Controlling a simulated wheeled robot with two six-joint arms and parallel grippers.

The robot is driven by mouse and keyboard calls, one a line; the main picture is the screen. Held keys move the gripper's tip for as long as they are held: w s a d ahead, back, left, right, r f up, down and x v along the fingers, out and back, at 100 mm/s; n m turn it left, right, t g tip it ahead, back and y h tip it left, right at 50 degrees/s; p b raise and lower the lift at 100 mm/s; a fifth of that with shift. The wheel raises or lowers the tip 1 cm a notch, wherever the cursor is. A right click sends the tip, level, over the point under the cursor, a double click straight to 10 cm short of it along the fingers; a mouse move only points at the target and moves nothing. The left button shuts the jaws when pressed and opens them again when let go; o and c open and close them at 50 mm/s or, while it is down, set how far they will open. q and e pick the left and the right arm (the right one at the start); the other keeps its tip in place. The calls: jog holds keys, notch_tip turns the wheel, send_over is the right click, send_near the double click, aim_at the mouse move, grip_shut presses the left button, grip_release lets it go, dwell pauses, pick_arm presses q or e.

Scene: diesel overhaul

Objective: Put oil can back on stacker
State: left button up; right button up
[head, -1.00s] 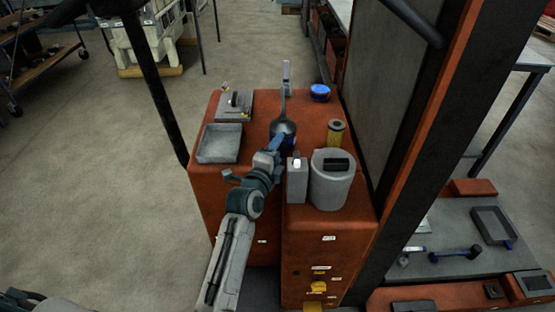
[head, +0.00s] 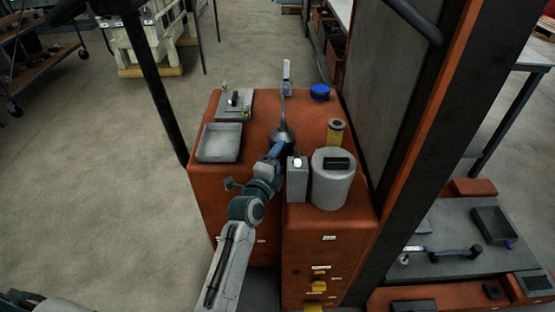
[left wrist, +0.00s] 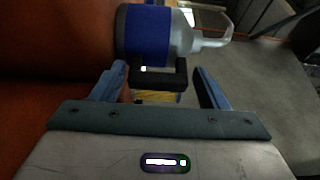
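The oil can (head: 283,137) is dark with a long thin spout and stands upright on the orange top of the stacker (head: 262,105), near its middle. In the left wrist view the oil can (left wrist: 180,38) shows side-on, with a blue band, grey shoulder and black handle. My left gripper (head: 278,150) is at the near side of the can and hides its lower body. In the left wrist view its fingers (left wrist: 160,82) are spread, with the black handle between them and a gap at the right finger.
A grey box (head: 297,180) and a grey round container (head: 332,182) stand just right of my left gripper. A yellow filter (head: 336,130) and blue lid (head: 320,92) are further back. A grey tray (head: 219,142) lies left. The dark mast (head: 400,130) rises at right.

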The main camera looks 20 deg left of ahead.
pick_arm(q)
jog(key=shift+r, duration=0.1)
jog(key=s+a+b, duration=0.1)
jog(key=s+b, duration=0.1)
jog(key=s, duration=1)
jog(key=shift+a, duration=0.25)
pick_arm(e)
jog(key=w+r, duration=0.3)
jog(key=r, duration=0.2)
jog(key=shift+w+a+r, duration=0.2)
jog(key=shift+a+r, duration=0.1)
jog(key=shift+a, duration=0.05)
pick_arm(q)
jog(key=s+a+f+n+g, duration=0.1)
jog(key=s+f+n+g, duration=0.3)
jog(key=f, duration=0.8)
jog(key=s+a+f+n+g, duration=0.1)
jog(key=s+f+n+g, duration=0.3)
jog(key=f, duration=0.8)
jog(key=s+a+f+n+g+y, duration=0.1)
jog(key=s+a+f+n+g, duration=0.3)
jog(key=s+f, duration=0.5)
jog(key=s+a+f+n+g+y, duration=0.2)
jog(key=s+a+f+n+g, duration=0.2)
jog(key=s+f, duration=0.6)
jog(key=s+n, duration=0.2)
jog(key=shift+s+f+n, duration=0.25)
jog(key=shift+f+n, duration=0.05)
jog(key=shift+n, duration=0.1)
